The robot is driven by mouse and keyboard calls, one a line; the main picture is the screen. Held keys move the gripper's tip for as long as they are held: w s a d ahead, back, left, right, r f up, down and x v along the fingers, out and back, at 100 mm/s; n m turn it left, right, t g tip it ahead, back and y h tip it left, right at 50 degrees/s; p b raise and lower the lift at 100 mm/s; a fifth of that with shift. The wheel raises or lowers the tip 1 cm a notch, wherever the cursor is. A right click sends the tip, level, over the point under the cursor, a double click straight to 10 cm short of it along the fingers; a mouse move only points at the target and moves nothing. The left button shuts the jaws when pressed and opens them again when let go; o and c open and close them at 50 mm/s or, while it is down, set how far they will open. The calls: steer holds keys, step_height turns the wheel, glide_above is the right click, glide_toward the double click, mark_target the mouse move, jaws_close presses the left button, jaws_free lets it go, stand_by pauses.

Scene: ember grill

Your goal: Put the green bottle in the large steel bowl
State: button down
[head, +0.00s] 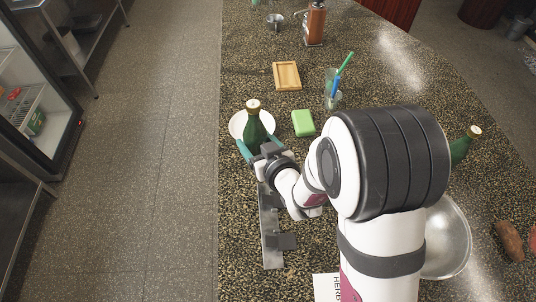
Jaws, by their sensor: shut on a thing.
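A dark green bottle (255,131) with a pale cap stands upright over a white plate (236,124) at the left of the counter. I cannot tell whether its base touches the plate. My gripper (255,146) is shut on this bottle, with a teal finger at each side, low on its body. A second green bottle (461,148) with a pale cap is partly hidden behind my arm at the right. The large steel bowl (455,240) is at the lower right, its left part hidden by my arm. The part of it that shows looks empty.
A green block (303,123) lies right of the plate. A glass (332,98) with straws and a wooden tray (287,76) are farther back. A metal strip (271,235) lies nearer me. Brown lumps (510,240) lie right of the bowl. The counter's left edge is close to the plate.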

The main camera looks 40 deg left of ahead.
mark_target(256, 122)
step_height(256, 122, up, 7)
steer(key=shift+w+r, duration=0.1)
steer(key=w+d+r+m+t+h, duration=0.2)
steer(key=w+d+m+t+h, duration=0.3)
steer(key=w, duration=0.3)
steer(key=w+d+m+t+h, duration=0.25)
steer(key=d+m+h, duration=0.25)
steer(key=d, duration=0.5)
steer(key=w+d+m+t+h, duration=0.1)
steer(key=w+d+m+h, duration=0.35)
steer(key=d, duration=0.55)
steer(key=s+d+f+m+g+h, duration=0.1)
steer(key=s+d+m+g+h, duration=0.1)
steer(key=s+d+m+h, duration=0.3)
steer(key=s+d+f+m+g+h, duration=0.1)
steer(key=d+f+g+h, duration=0.1)
steer(key=d, duration=0.5)
steer(key=shift+t, duration=0.35)
step_height(256, 122, down, 12)
steer(key=shift+w+f, duration=0.15)
steer(key=shift+f, duration=0.1)
